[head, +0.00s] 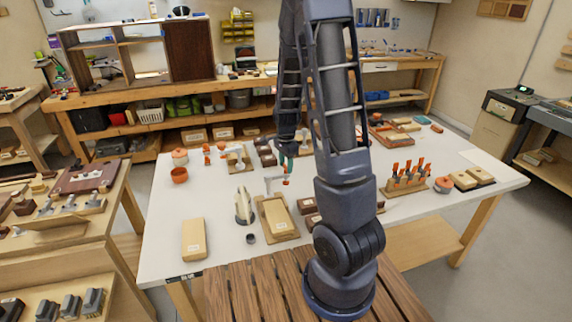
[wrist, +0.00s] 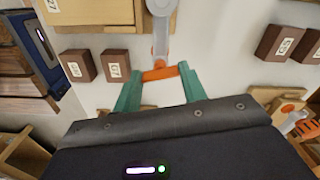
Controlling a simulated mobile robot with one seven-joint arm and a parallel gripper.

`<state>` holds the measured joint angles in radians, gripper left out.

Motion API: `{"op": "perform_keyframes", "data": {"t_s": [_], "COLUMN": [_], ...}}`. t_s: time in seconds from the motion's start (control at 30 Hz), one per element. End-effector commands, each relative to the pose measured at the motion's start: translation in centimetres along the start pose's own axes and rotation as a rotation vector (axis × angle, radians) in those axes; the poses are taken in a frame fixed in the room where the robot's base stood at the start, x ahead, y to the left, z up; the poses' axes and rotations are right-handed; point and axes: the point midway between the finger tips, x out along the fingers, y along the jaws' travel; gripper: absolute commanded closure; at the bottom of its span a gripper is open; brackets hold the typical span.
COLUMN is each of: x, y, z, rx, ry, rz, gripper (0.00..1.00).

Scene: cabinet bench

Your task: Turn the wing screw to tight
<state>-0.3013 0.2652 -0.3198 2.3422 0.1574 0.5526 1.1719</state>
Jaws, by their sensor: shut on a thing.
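The orange wing screw (wrist: 160,73) sits at the end of a grey clamp arm (wrist: 161,30) in the wrist view. My gripper (wrist: 158,79) has its green fingers on both ends of the wing, shut on it. In the head view the wing screw (head: 286,182) shows small beneath my gripper (head: 287,166), beside the grey clamp (head: 272,184). The clamp stands at the back of a wooden tray (head: 294,235) holding a pale block (head: 275,214). The screw's thread and how tight it is cannot be made out.
Dark brown blocks (wrist: 115,65) lie close to the clamp. A rack with orange-handled tools (head: 406,182) stands to the right.

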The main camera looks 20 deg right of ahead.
Motion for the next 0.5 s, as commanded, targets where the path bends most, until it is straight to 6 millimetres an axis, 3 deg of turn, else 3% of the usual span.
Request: {"op": "perform_keyframes", "data": {"t_s": [0.5], "x": [-0.05], "y": [-0.09], "z": [-0.05], "rx": [0.436], "ry": [0.000], "rz": [-0.002], "gripper": [0.81]}}
